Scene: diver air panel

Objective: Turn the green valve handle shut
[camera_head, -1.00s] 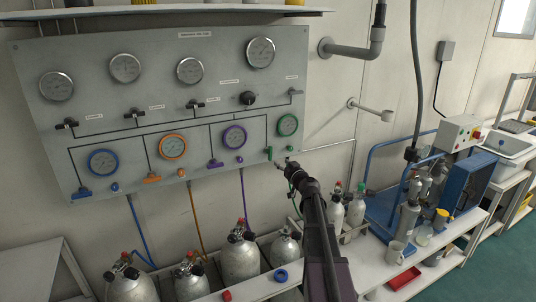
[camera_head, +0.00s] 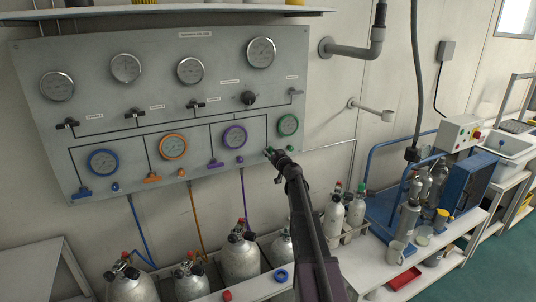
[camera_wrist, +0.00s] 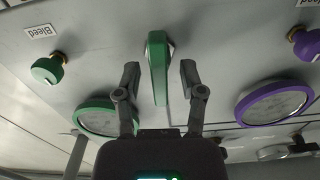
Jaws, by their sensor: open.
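The green valve handle (camera_wrist: 158,65) is a long flat lever on the grey panel. In the wrist view it points along the picture's height, between the two fingers of my gripper (camera_wrist: 160,80). The gripper is open, with a finger on each side and a visible gap to the handle on both sides. In the head view my gripper (camera_head: 274,157) is at the panel's lower right and hides most of the handle, leaving a small bit of green showing.
A green bleed knob (camera_wrist: 47,68) and the green-rimmed gauge (camera_wrist: 105,117) are close by. A purple knob (camera_wrist: 307,43) and purple-rimmed gauge (camera_wrist: 275,102) lie on the other side. Gas cylinders (camera_head: 240,258) stand below the panel (camera_head: 120,100).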

